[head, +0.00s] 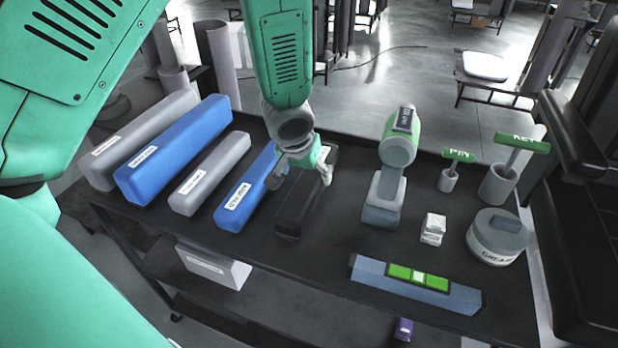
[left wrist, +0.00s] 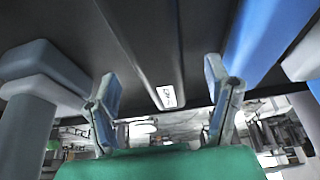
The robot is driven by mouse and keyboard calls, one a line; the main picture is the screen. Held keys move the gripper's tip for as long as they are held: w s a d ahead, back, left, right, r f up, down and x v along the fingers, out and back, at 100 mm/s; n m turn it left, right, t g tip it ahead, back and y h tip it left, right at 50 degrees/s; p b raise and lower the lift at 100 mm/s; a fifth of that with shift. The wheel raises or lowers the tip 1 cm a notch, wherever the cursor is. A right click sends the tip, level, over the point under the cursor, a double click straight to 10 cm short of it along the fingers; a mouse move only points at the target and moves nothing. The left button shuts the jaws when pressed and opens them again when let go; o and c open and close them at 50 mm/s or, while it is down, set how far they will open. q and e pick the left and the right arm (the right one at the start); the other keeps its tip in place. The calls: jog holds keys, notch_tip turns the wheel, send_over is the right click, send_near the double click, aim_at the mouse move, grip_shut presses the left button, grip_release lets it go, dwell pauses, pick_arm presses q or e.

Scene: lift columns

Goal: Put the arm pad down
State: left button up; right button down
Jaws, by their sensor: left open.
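A long black pad (head: 295,215) lies flat on the dark table, and I take it for the arm pad; its label cannot be read. In the left wrist view the black pad (left wrist: 140,40) has a white label at its near end. My left gripper (head: 300,177) is over the far part of the pad, open, with one finger toward each side. In the left wrist view my left gripper (left wrist: 160,85) shows a wide gap between its fingers and the pad. My right gripper is not in view.
A blue bar (head: 248,190) lies close left of the pad, with grey and blue bars beyond. A green-and-grey power tool (head: 385,195) stands to the right. A level (head: 415,284), a white block (head: 433,229) and a grease tub (head: 497,238) occupy the right side of the table (head: 330,240).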

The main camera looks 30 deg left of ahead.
pick_arm(q)
jog(key=p+v, duration=0.1)
jog(key=v, duration=0.6)
jog(key=shift+d, duration=0.1)
jog(key=shift+s+r, duration=0.15)
